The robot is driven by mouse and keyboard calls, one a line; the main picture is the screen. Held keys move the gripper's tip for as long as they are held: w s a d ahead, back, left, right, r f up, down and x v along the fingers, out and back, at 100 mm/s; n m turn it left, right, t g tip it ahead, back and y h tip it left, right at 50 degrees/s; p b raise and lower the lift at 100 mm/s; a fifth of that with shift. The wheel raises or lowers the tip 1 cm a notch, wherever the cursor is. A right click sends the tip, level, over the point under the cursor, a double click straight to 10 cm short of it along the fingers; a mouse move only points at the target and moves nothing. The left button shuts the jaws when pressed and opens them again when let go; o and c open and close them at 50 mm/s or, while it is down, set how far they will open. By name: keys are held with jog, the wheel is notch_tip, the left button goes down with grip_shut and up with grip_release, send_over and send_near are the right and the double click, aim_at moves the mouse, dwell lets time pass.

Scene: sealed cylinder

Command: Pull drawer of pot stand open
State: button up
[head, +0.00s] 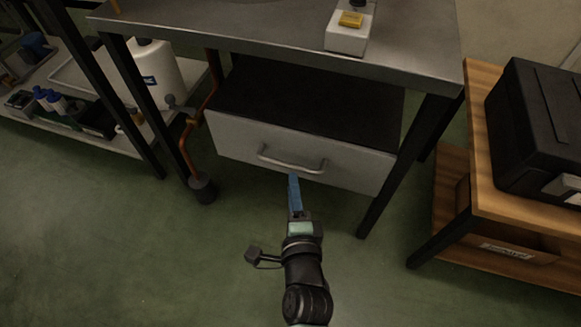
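The pot stand is a metal table (290,42) with dark legs. Under its top hangs a drawer with a light grey front (235,140) and a curved metal bar handle (292,165). The drawer front appears flush with its dark housing (310,100), though I cannot tell for certain that it is fully shut. My gripper (294,177) reaches up from the bottom of the head view, its blue fingers pointing at the handle. The fingertips are just below the handle's middle in the picture. Whether they touch it, and the gap between the fingers, cannot be made out.
A copper pipe (186,150) runs down by the left leg. A shelf with a white canister (158,75) and bottles stands left. A wooden stand (478,140) with a black case (535,130) is at right. The green floor (130,255) in front is clear.

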aim_at(290, 164)
jog(key=b+x, duration=0.2)
jog(key=x, duration=0.5)
jog(key=shift+b, duration=0.4)
grip_shut()
dwell(1.0)
